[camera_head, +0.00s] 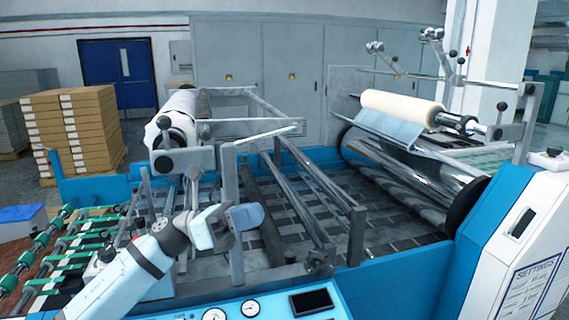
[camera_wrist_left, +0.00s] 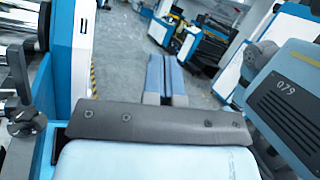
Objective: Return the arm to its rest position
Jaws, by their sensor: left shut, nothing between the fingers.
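My left arm (camera_head: 130,275) is white with grey joints and comes in from the lower left in the head view. Its left gripper (camera_head: 248,216) is in front of the blue laminating machine (camera_head: 405,285), near a grey upright post of the frame. In the left wrist view the left gripper (camera_wrist_left: 166,78) shows two blue and grey fingers side by side, pressed together with nothing between them. The fingers point over open grey floor there. My right gripper is in neither view.
A white roll (camera_head: 400,106) sits on the machine's right side and a wrapped roll (camera_head: 180,120) on its left. Grey posts and bars stand close around the arm. Green-wheeled rollers (camera_head: 60,262) lie at left. A white settings cabinet (camera_head: 515,240) is at right.

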